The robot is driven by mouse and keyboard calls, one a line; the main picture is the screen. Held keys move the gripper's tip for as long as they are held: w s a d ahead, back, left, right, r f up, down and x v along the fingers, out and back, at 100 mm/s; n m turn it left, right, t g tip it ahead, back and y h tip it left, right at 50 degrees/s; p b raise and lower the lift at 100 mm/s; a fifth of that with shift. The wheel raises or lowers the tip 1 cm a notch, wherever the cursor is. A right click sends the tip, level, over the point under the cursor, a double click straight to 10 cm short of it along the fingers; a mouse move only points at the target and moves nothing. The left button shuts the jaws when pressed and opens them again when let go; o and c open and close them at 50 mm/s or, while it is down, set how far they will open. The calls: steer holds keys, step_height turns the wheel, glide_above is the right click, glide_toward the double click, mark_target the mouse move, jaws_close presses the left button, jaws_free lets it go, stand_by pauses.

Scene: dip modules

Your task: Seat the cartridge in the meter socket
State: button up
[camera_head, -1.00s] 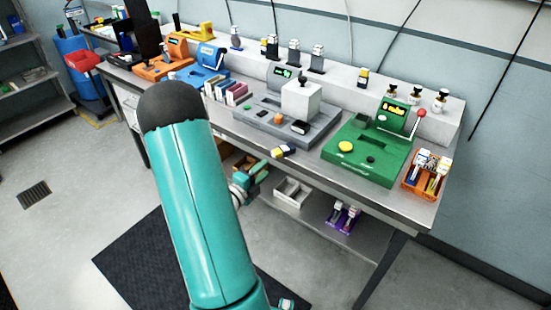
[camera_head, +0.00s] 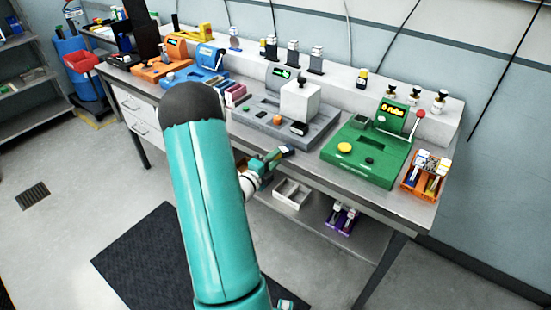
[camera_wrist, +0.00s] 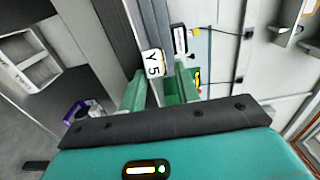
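A small pale cartridge marked "Y5" or "V5" (camera_wrist: 152,63) is at the front edge of the bench. In the wrist view it sits near the fingertips, with a gap to the right finger. My gripper (camera_head: 284,153) is at the bench edge in the head view and largely covers the cartridge there. In the wrist view my gripper's two green fingers (camera_wrist: 160,70) are apart. The grey station (camera_head: 325,134) with a small display and white block stands just behind. The green station (camera_head: 385,172) with a display and red-knobbed lever is to its right. I cannot tell which holds the meter socket.
An orange tray (camera_head: 408,185) with several cartridges is at the bench's right end. Pink and dark blocks (camera_head: 235,94) are left of the grey station. A white divided tray (camera_head: 291,193) and a purple holder (camera_head: 343,218) are on the lower shelf, below the bench edge.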

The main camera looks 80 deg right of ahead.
jaws_close()
step_height(320, 180, up, 2)
steer(key=shift+r, duration=0.25)
steer(key=w+a+r, duration=0.2)
steer(key=a, duration=0.4)
steer(key=w+a+r, duration=0.3)
steer(key=a, duration=0.4)
steer(key=shift+w, duration=0.25)
stand_by(0.3)
